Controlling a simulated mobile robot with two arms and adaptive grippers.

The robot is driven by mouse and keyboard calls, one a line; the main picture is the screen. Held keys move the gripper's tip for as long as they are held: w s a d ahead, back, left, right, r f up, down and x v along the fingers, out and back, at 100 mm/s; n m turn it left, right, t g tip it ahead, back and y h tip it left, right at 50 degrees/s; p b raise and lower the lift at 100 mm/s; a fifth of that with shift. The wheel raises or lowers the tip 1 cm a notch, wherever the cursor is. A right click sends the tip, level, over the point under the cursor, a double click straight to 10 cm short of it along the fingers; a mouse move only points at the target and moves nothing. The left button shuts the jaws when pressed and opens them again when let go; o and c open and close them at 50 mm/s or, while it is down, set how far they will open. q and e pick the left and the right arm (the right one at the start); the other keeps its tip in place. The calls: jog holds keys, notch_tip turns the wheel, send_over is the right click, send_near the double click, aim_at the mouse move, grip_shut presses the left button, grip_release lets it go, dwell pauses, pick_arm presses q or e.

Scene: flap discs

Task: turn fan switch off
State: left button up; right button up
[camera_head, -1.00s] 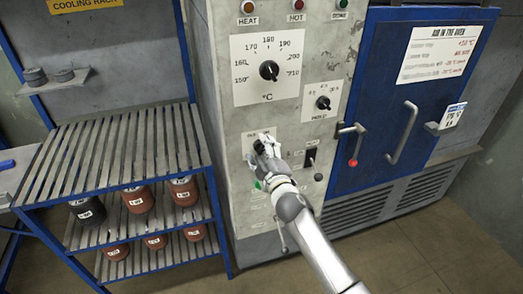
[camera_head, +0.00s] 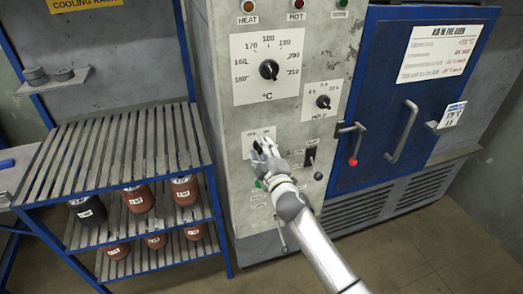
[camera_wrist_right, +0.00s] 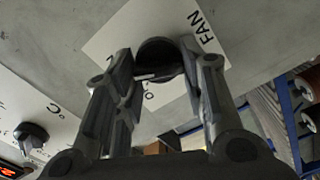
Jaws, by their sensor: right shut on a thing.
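The fan switch is a round black knob (camera_wrist_right: 158,52) on a white plate marked FAN (camera_wrist_right: 203,35), in the right wrist view. A pale line shows on the knob's face or edge. My right gripper (camera_wrist_right: 160,85) has its two fingers on either side of the knob and is shut on it. In the head view the same white plate (camera_head: 250,137) is on the grey oven panel, and my right gripper (camera_head: 264,150) covers most of the knob. The knob's exact setting is hard to read. My left gripper is not in view.
Above are a temperature dial (camera_head: 269,69) and a smaller dial (camera_head: 323,102). A black lever switch (camera_head: 311,157) is close to the right of my gripper. The blue oven door (camera_head: 380,125) is further right. A cooling rack (camera_head: 120,155) with several jars stands left.

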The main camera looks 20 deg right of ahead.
jog(key=n, duration=1.1)
jog(key=shift+f, duration=0.3)
dwell(0.4)
jog(key=o, duration=1)
jog(key=s, duration=1.2)
jog(key=shift+d, duration=0.25)
